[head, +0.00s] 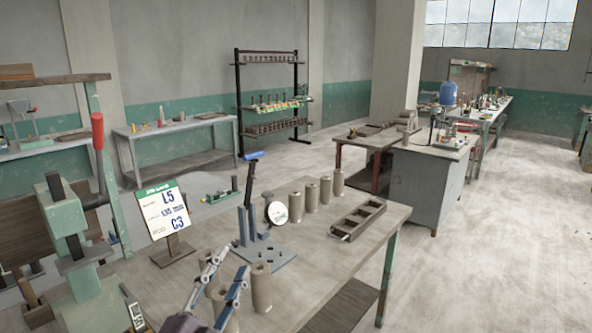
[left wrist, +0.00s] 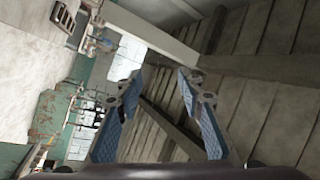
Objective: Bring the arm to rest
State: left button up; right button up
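My left gripper (head: 232,263) comes in at the bottom of the head view, over the near part of the worktable (head: 330,262). Its two blue-padded fingers are spread apart. The left wrist view shows the open gap between the fingertips (left wrist: 160,76) with nothing held; behind it are roof beams and the tilted room. In the head view a grey-brown cylinder (head: 262,288) stands just right of the fingers, and others are partly hidden behind them. I cannot tell from the head view how far above the table the fingers are. My right gripper is in neither view.
A blue-grey lever press (head: 247,222) and a sign on a stand (head: 165,213) stand beyond the gripper. Several cylinders (head: 311,197) stand in a row behind, beside a compartmented tray (head: 358,219). A green machine (head: 75,230) is at left. The table's front right is clear.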

pick_arm(q)
jog(key=s+a+f+n+g+y, duration=0.2)
jog(key=s+a+f+n+g, duration=0.1)
jog(key=f, duration=0.4)
jog(key=s+a+f+n+g+y, duration=0.2)
jog(key=s+a+f+n+y, duration=0.15)
jog(key=f, duration=0.35)
jog(key=s+a+f+n+g+y, duration=0.1)
jog(key=s+a+f+n+g, duration=0.15)
jog(key=f, duration=0.45)
jog(key=s+f+n+g, duration=0.1)
jog(key=s+f+g, duration=0.25)
jog(key=s, duration=0.35)
jog(key=s+d+f+n+g+h, duration=0.1)
jog(key=s+f+n+g, duration=0.15)
jog(key=s+f, duration=0.35)
jog(key=s+f+g, duration=0.3)
jog(key=s+g, duration=0.1)
jog(key=s, duration=0.5)
notch_tip(320, 180, down, 28)
jog(key=s+r, duration=0.1)
jog(key=s+a+f+g, duration=0.2)
jog(key=s+f, duration=1.3)
jog(key=s, duration=0.2)
jog(key=shift+a+f, duration=0.4)
